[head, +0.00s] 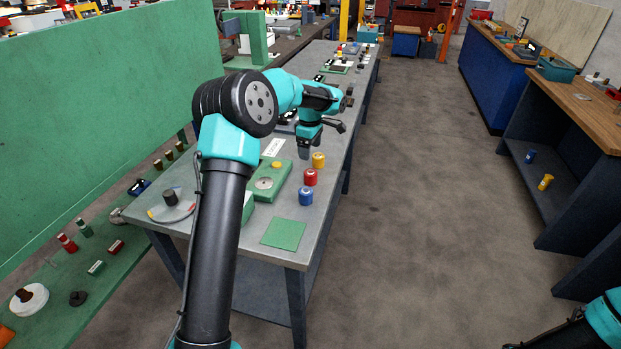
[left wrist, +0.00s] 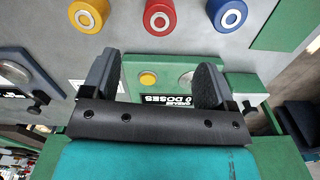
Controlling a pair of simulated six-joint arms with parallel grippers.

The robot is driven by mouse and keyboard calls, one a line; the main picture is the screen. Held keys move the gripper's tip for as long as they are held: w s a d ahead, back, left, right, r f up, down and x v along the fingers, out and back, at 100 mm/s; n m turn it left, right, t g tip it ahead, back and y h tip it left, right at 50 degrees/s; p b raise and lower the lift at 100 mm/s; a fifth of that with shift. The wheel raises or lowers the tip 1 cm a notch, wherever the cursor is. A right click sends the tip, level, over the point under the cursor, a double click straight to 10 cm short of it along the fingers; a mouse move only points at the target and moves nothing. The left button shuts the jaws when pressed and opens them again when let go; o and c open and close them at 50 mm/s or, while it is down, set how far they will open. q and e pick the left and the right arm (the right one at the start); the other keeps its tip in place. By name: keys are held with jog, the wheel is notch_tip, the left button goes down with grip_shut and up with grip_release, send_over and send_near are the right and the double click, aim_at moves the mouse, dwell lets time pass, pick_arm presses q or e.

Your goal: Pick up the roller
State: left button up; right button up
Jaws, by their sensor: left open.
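Three rollers stand in a row on the grey bench: yellow (head: 318,160), red (head: 310,178) and blue (head: 306,197). The left wrist view shows the yellow (left wrist: 88,16), red (left wrist: 159,16) and blue (left wrist: 227,14) rollers from above, beyond the fingertips, each with a pale ring on top. My left gripper (head: 304,152) is open, above the bench and beside the yellow roller in the head view. Its fingers (left wrist: 158,75) stand wide apart with no roller between them. My right gripper is not visible; only part of that arm shows at the lower right.
A green block (head: 283,184) with a yellow button and metal disc lies left of the rollers. A flat green square (head: 284,234) lies near the bench's front edge. A curved plate with a dark knob (head: 171,197) sits at the left corner. Open floor lies right of the bench.

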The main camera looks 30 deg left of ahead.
aim_at(310, 172)
pick_arm(q)
notch_tip(310, 172, down, 8)
jog(key=shift+r, duration=0.2)
jog(key=shift+f, duration=2.6)
jog(key=c, duration=1.2)
